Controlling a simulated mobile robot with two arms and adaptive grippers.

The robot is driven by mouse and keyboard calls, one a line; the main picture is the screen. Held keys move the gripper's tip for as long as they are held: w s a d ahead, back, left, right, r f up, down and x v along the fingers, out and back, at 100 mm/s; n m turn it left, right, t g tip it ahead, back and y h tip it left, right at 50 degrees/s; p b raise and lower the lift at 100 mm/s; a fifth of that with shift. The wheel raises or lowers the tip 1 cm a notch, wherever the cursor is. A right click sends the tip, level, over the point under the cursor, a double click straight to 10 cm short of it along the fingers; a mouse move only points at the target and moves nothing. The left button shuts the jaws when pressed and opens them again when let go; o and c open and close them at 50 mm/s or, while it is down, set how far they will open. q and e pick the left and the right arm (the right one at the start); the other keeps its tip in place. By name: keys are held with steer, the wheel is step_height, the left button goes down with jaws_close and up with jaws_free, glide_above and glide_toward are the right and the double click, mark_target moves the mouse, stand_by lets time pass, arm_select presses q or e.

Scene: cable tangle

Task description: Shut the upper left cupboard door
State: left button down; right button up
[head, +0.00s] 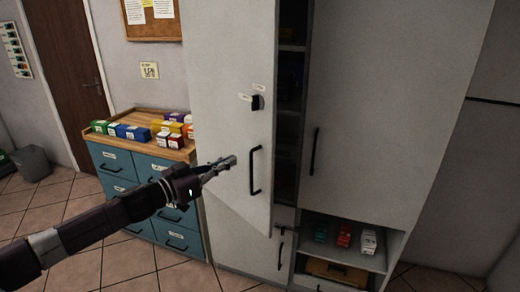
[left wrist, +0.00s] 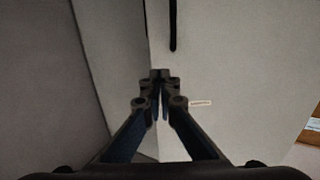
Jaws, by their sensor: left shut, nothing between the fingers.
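The upper left cupboard door (head: 230,65) is a pale grey panel in the head view. It stands ajar, with a dark gap showing shelves (head: 290,95) along its right edge. It has a black vertical bar handle (head: 255,170) and a small black fitting higher up. My left gripper (head: 233,160) is shut and empty, in front of the door to the left of the handle. I cannot tell if it touches the door. In the left wrist view the shut fingertips (left wrist: 160,75) point toward pale panels, with a dark bar (left wrist: 173,25) beyond them. My right gripper is out of view.
The upper right door (head: 370,110) looks closed. Below it an open shelf (head: 312,250) holds small boxes. A blue drawer unit (head: 120,180) with boxes on its wooden top stands left of the cupboard. Tiled floor (head: 50,215) is clear at the left.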

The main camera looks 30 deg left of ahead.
mark_target(266, 144)
arm_select(q)
steer(key=shift+p+x, duration=0.85)
steer(key=shift+x, duration=4.5)
steer(key=shift+p+x, duration=0.3)
steer(key=shift+x, duration=0.55)
